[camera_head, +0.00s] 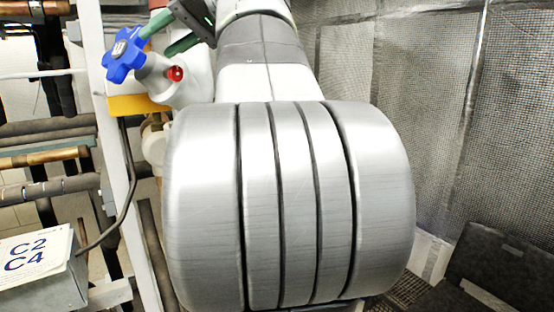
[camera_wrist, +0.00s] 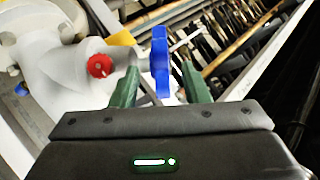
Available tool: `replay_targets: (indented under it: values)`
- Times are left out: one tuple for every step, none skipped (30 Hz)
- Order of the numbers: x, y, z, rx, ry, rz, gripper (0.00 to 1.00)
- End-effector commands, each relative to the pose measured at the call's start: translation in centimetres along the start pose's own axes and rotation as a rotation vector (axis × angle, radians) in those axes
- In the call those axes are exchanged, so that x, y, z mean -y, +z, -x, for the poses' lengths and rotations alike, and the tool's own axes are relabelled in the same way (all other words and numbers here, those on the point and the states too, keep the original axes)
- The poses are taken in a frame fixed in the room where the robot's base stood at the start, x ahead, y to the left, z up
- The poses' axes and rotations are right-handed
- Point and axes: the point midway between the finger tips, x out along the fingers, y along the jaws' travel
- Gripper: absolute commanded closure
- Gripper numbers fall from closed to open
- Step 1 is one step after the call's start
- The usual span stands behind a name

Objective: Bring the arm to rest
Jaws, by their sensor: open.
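My gripper (camera_wrist: 159,70) is open, its two green fingers spread in the wrist view. A blue star-shaped valve handle (camera_wrist: 160,58) appears edge-on between the fingers, with a gap visible on both sides. In the head view my gripper (camera_head: 158,40) is at the upper left, close beside the blue handle (camera_head: 124,54). One finger overlaps the handle's edge in that picture. Whether a finger touches it I cannot tell. My arm reaches in from the top centre, and its large silver part hides much of the middle.
A white valve body with a red cap (camera_head: 175,73) sits just below the fingers; the red cap also shows in the wrist view (camera_wrist: 100,66). Pipes and a white upright (camera_head: 112,150) stand left. A box labelled C2 C4 (camera_head: 40,270) is lower left. Mesh panels (camera_head: 420,100) line the right.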

Motion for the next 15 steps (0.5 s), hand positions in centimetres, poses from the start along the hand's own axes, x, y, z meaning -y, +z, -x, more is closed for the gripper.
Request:
replay_targets:
  values:
    - [0.1, 0.0, -0.8, 0.002, -0.004, 0.001, 0.58]
    - [0.1, 0.0, -1.1, 0.003, -0.003, 0.001, 0.58]
    - [0.1, 0.0, -1.7, 0.003, -0.004, 0.001, 0.58]
    - [0.1, 0.0, -2.1, 0.003, -0.003, 0.001, 0.58]
    - [0.1, 0.0, -2.5, 0.003, -0.003, 0.001, 0.58]
    - [0.1, 0.0, -3.0, 0.003, -0.003, 0.001, 0.58]
    - [0.2, 0.0, -3.5, 0.004, -0.004, 0.001, 0.58]
    - [0.1, 0.0, -3.9, 0.003, -0.003, 0.001, 0.58]
    - [0.1, 0.0, -4.5, 0.003, -0.003, 0.001, 0.58]
    - [0.2, 0.0, -4.9, 0.003, -0.004, 0.001, 0.58]
    - [0.1, 0.0, -5.3, 0.003, -0.003, 0.001, 0.58]
    - [0.1, 0.0, -6.0, 0.004, -0.003, 0.002, 0.58]
    - [0.2, 0.0, -6.4, 0.003, -0.003, 0.002, 0.58]
    - [0.2, 0.0, -6.9, 0.004, -0.003, 0.002, 0.58]
    - [0.1, 0.0, -7.5, 0.003, -0.002, 0.001, 0.58]
